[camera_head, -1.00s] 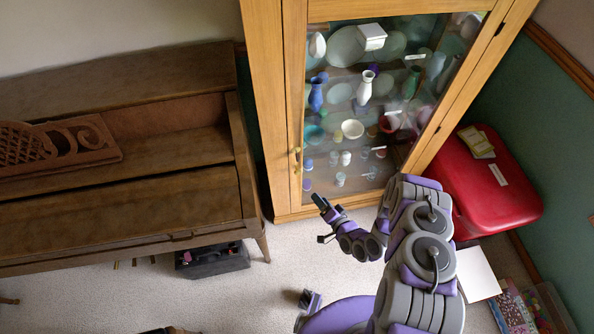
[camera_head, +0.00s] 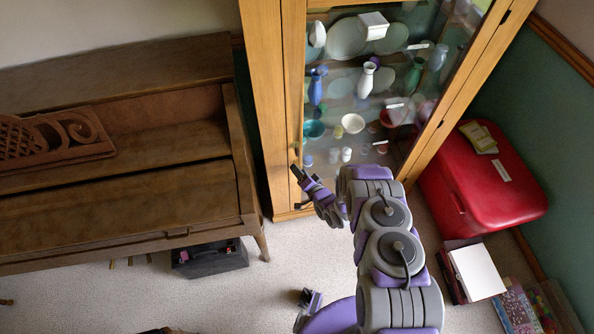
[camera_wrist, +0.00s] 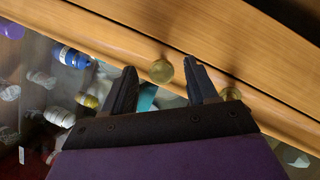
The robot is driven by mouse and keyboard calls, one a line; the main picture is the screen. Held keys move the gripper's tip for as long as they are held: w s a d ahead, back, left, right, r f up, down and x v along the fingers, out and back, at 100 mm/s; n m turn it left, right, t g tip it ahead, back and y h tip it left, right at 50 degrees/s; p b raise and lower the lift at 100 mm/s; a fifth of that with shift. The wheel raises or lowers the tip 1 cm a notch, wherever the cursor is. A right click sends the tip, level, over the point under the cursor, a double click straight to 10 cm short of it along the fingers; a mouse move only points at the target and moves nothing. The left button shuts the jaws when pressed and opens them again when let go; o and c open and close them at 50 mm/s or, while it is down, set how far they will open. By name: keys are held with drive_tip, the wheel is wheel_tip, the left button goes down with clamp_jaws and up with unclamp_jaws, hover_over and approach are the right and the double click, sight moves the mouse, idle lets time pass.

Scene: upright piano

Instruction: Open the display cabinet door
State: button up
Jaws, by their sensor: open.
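The display cabinet (camera_head: 268,110) is a tall wooden case, and its glass door (camera_head: 345,100) is shut. A brass handle sits on the door's left frame; in the wrist view two round brass ends show, one (camera_wrist: 161,71) between my fingertips and another (camera_wrist: 231,93) beyond the right finger. My gripper (camera_head: 300,172) is open at the lower left of the door, close to the handle. The fingers lie on either side of the nearer brass end. I cannot tell whether they touch it. In the head view the gripper partly hides the handle.
Vases, bowls and plates stand on shelves behind the glass. A brown piano (camera_head: 120,200) is at left, with a dark box (camera_head: 210,258) below. A red case (camera_head: 490,190) and a white-topped box (camera_head: 477,272) lie at right. Carpet (camera_head: 280,262) is clear before the cabinet.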

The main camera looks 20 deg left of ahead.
drive_tip(key=shift+x, duration=1.25)
drive_tip(key=shift+c, duration=0.2)
drive_tip(key=shift+d, duration=0.1)
clamp_jaws()
